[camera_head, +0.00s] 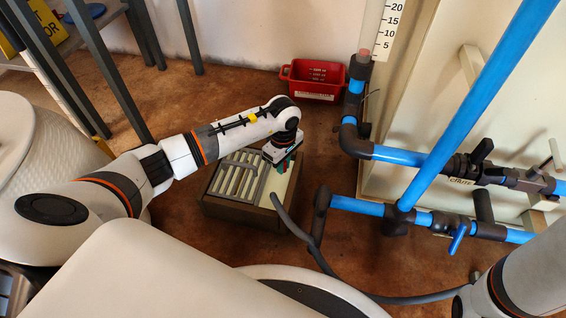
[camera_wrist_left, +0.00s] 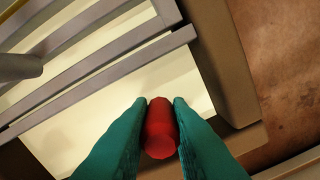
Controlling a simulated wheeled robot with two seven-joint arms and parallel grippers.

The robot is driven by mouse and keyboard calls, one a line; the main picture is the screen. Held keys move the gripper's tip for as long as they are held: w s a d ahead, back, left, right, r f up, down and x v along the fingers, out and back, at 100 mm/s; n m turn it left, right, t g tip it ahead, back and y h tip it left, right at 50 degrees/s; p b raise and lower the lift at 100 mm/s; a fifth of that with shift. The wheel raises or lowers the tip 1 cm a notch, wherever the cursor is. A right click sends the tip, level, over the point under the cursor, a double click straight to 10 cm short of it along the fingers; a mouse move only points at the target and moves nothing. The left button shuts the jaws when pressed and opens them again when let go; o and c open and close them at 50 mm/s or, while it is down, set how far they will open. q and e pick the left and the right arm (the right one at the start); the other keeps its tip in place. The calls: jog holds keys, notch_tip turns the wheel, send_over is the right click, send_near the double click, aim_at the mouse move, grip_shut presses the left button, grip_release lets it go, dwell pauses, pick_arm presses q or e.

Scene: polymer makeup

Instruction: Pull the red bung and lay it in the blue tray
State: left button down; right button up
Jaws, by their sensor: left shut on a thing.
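My left gripper (camera_head: 284,163) is over the right part of a brown box with a grey slatted grate (camera_head: 239,176). In the left wrist view its teal fingers (camera_wrist_left: 160,103) are shut on the red bung (camera_wrist_left: 160,130). The bung shows against the cream inside of the box, near the box wall. I cannot tell whether it still touches anything below. No blue tray shows; a red tray (camera_head: 312,92) with white markings stands on the floor by the back wall. My right arm shows at the lower right, but its gripper is out of view.
Blue pipes (camera_head: 400,157) with dark fittings stand on the right, before a pale panel. A grey hose (camera_head: 290,222) runs from the box's right side along the floor. A white tank and metal frame legs are on the left. Brown floor is clear between box and red tray.

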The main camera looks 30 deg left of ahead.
pick_arm(q)
jog(key=shift+r+p, duration=0.55)
jog(key=shift+r, duration=0.1)
jog(key=shift+r+p, duration=1.6)
jog(key=shift+r, duration=0.15)
